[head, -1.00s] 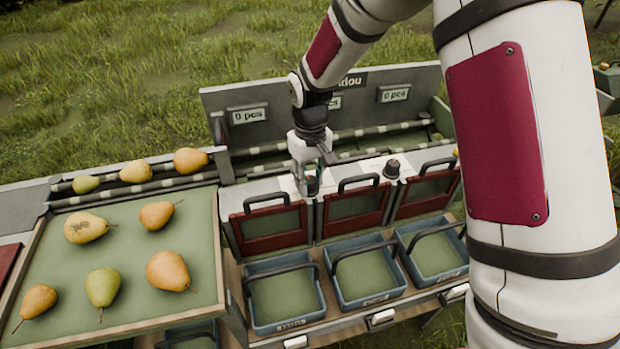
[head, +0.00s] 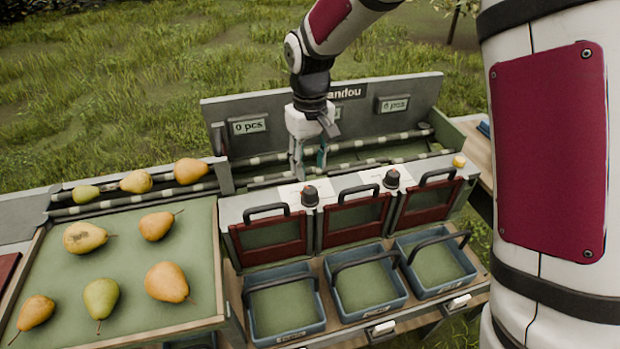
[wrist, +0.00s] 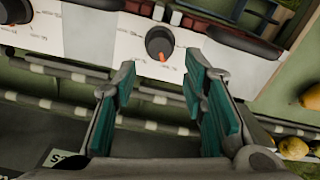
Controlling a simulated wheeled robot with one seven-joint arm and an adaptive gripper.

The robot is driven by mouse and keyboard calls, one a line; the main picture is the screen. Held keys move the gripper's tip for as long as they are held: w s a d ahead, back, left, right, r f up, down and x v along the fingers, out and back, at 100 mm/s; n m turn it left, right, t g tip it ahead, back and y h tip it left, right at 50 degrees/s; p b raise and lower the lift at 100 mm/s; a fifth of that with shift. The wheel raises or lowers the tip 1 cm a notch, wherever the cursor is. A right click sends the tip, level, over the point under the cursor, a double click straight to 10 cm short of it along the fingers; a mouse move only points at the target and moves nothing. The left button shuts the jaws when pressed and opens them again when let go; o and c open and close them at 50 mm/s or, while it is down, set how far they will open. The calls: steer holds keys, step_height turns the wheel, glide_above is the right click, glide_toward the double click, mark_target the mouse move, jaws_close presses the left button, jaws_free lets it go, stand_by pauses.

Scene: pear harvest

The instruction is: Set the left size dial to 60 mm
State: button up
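The left size dial (head: 310,194) is a dark round knob on the pale top panel, above the gap between the left and middle red-framed gates. It also shows in the wrist view (wrist: 160,43), turned about, with an orange pointer mark toward the lower edge of that picture. The printed scale around it is too small to read. The right dial (head: 392,178) stands farther right. My gripper (head: 308,167) is just behind the left dial, apart from it. In the wrist view my gripper's (wrist: 160,80) teal-padded fingers are spread, with nothing between them.
Three red-framed gates with black handles line the panel's front, above blue crates (head: 285,307). Behind the panel are rollers and an upright board (head: 365,106) with displays. A tray (head: 130,262) of pears lies at left. A yellow knob (head: 459,161) sits at the panel's right end.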

steer(key=shift+r, duration=1.75)
